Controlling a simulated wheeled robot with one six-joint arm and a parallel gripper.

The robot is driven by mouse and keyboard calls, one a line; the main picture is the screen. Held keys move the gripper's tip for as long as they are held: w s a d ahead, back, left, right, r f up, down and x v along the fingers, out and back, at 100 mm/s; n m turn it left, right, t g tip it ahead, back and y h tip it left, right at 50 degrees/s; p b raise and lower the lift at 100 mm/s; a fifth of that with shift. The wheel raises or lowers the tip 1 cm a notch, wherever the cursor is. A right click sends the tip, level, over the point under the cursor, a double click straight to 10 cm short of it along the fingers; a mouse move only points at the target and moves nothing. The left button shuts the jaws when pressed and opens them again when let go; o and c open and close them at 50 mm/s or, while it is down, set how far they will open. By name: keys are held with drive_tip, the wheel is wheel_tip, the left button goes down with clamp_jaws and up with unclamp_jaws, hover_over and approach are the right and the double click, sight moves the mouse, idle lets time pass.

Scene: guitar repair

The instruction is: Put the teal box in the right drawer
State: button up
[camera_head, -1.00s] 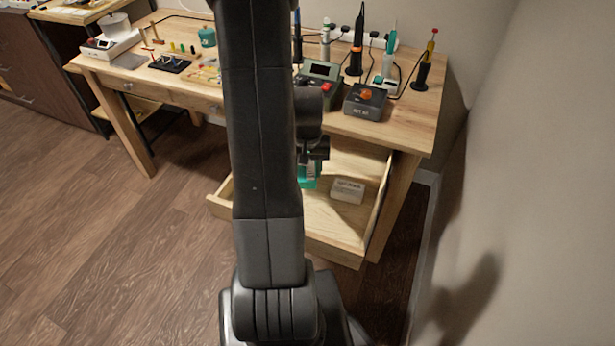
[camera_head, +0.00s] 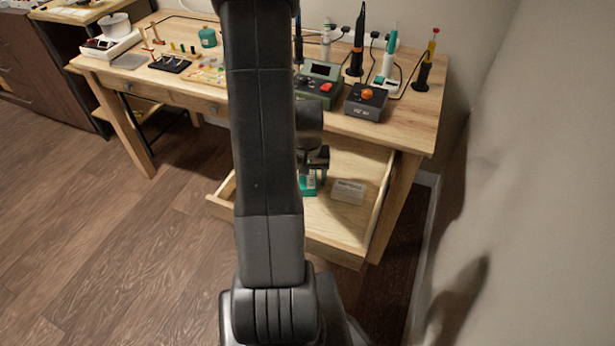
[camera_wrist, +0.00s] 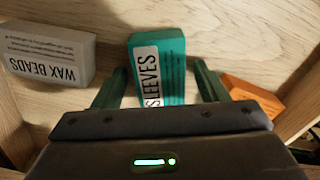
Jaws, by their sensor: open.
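The teal box (camera_wrist: 174,50), with a white label reading "SLEEVES", is in the open right drawer (camera_head: 335,228), over its wooden floor. In the head view the teal box (camera_head: 308,184) shows only partly beside my arm. My gripper (camera_wrist: 160,72) is open, with one finger on each side of the box and small gaps visible between fingers and box. The near end of the box is hidden by my gripper body. I cannot tell for certain whether the box rests flat on the drawer floor.
A white "WAX BEADS" box (camera_wrist: 50,55) lies in the drawer left of the teal box in the wrist view; an orange box (camera_wrist: 252,92) lies to its right. Drawer walls stand close around. The desk (camera_head: 405,128) above holds soldering tools and a dark control box (camera_head: 366,101).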

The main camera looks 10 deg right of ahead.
sight(308, 178)
wheel_tip(308, 178, up, 12)
drive_tip(key=p, duration=0.2)
drive_tip(key=shift+r, duration=0.15)
idle(1.3)
